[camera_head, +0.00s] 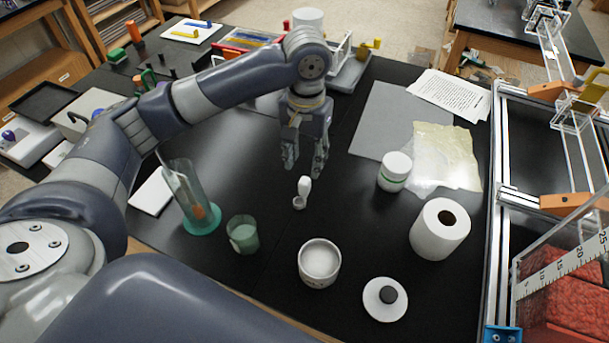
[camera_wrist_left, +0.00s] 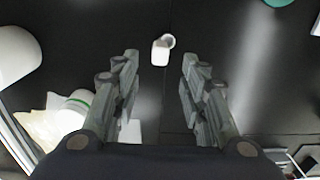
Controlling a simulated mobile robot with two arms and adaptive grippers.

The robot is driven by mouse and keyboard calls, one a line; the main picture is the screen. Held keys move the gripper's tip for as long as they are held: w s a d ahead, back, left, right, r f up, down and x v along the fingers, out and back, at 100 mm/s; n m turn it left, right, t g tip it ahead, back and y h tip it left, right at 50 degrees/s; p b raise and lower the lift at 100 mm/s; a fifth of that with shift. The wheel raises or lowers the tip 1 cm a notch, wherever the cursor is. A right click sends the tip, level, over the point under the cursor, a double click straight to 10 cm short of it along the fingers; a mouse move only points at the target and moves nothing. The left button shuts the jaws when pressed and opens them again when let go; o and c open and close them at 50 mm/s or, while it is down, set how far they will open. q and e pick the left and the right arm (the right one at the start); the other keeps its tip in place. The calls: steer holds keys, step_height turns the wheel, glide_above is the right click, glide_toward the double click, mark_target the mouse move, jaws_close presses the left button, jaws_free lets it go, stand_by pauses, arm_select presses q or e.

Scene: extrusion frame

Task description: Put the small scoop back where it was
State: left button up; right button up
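The small white scoop (camera_head: 302,192) lies on the black tabletop near the middle, and it also shows in the left wrist view (camera_wrist_left: 161,49). My left gripper (camera_head: 304,168) is above the table just behind the scoop, fingers pointing down. In the left wrist view its fingers (camera_wrist_left: 160,62) are wide apart with nothing between them but tabletop and the scoop beyond the tips. A white open jar (camera_head: 319,264) with white contents stands in front of the scoop. Its round white lid with a dark knob (camera_head: 385,298) lies to the right. My right gripper is not seen.
A glass cylinder on a green base (camera_head: 201,220) and a greenish beaker (camera_head: 242,235) stand left of the jar. A paper roll (camera_head: 439,229) and a white capped jar (camera_head: 394,172) stand right. An aluminium extrusion frame (camera_head: 493,220) bounds the right side.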

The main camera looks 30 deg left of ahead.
arm_select(q)
step_height(320, 180, up, 4)
steer(key=shift+f, duration=0.15)
stand_by(0.6)
